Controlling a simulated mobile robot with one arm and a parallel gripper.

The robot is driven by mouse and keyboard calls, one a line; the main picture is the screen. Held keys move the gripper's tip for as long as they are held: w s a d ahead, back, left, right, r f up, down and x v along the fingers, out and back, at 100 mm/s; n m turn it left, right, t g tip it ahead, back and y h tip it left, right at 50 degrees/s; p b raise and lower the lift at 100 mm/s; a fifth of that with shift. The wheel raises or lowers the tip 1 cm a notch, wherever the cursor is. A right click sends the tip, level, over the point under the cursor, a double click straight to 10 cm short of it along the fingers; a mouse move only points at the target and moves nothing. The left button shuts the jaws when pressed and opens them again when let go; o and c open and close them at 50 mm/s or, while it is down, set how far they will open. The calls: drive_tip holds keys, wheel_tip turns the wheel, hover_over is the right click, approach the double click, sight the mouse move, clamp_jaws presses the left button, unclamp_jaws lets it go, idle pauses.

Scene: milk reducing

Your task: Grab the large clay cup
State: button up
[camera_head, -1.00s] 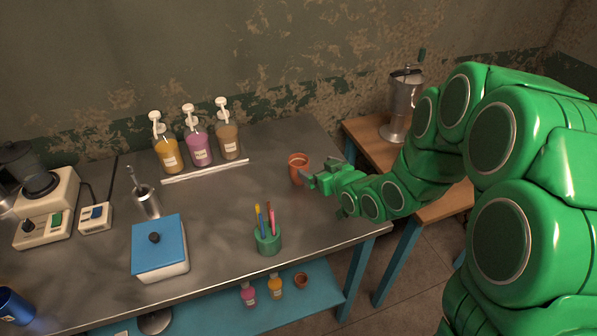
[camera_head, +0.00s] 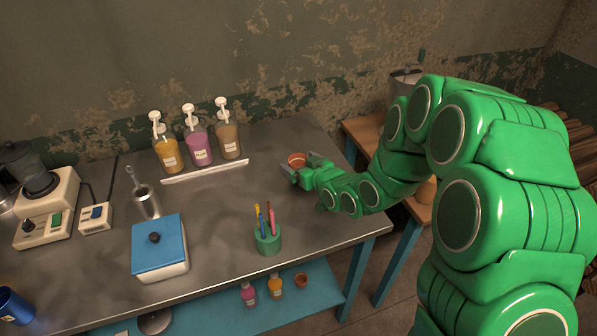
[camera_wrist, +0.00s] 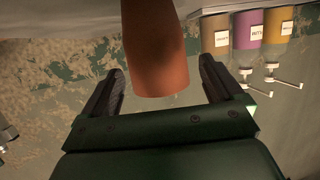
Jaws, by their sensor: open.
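The large clay cup (camera_head: 296,159) stands upright near the back right of the metal table, partly hidden by my gripper (camera_head: 299,167). In the wrist view the scene is upside down, and the terracotta cup (camera_wrist: 155,50) fills the upper middle. My gripper's two fingers (camera_wrist: 162,72) are open, one on each side of the cup's upper part. A gap shows between the cup and each finger; I see no firm contact.
A green holder (camera_head: 267,241) with brushes stands in front on the table (camera_head: 215,210). Several pump bottles (camera_head: 199,148) stand behind a white strip to the left. A blue-lidded box (camera_head: 160,248) is at front left. A smaller clay pot (camera_head: 301,280) sits on the lower shelf.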

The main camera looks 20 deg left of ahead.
sight(294, 160)
drive_tip(key=shift+x, duration=1.6)
drive_tip(key=shift+f, duration=0.1)
drive_tip(key=c, duration=1)
